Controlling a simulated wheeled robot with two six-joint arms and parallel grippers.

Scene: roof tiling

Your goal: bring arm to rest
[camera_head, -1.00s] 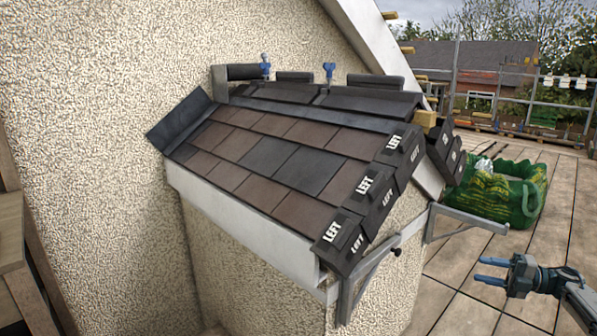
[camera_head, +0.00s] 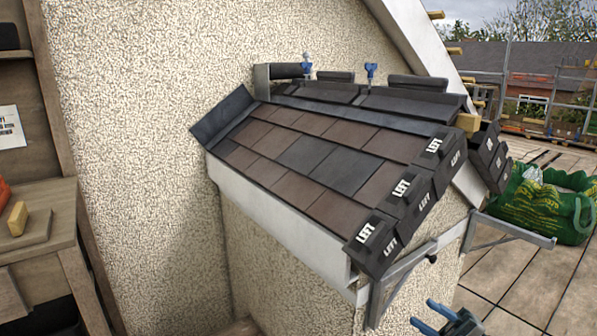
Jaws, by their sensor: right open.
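My right gripper (camera_head: 432,318) shows at the bottom right edge, below the roof bracket. Its two blue fingers are apart with nothing between them, and most of its arm is cut off by the frame. It is clear of the small tiled roof (camera_head: 320,165), which stands above and to its left. The roof carries rows of brown and dark grey tiles. Dark verge pieces marked LEFT (camera_head: 375,243) run down its right edge. My left gripper is not in view.
A metal bracket (camera_head: 390,285) juts out near my right gripper. A green bag (camera_head: 545,208) stands on the paving at the right. A wooden shelf unit (camera_head: 40,225) holding a small wooden block (camera_head: 17,219) stands at the left. Paving (camera_head: 540,290) at the lower right is clear.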

